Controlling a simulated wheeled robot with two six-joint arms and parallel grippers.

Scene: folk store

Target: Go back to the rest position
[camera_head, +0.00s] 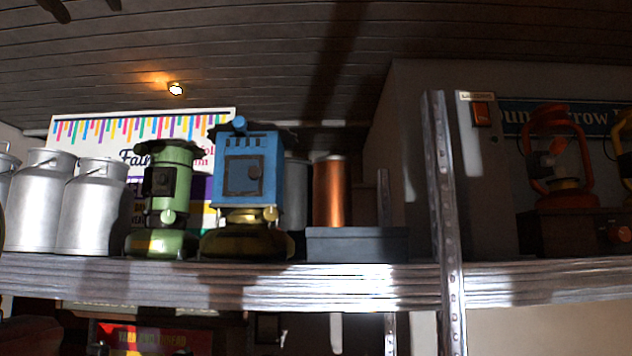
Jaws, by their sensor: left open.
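My left gripper does not stand out clearly; a dark, dim shape (30,336) at the lower left edge may be part of my left arm, but I cannot tell for certain. No gripper shows touching the goods on the shelf (350,285). My right gripper is not in view.
On the shelf stand silver milk cans (92,210), a green stove (173,190), a blue stove (247,170), a copper cylinder (330,190) and a dark flat box (357,244). A metal upright (446,220) stands at right, before an orange lantern (556,155). Free space lies before the shelf.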

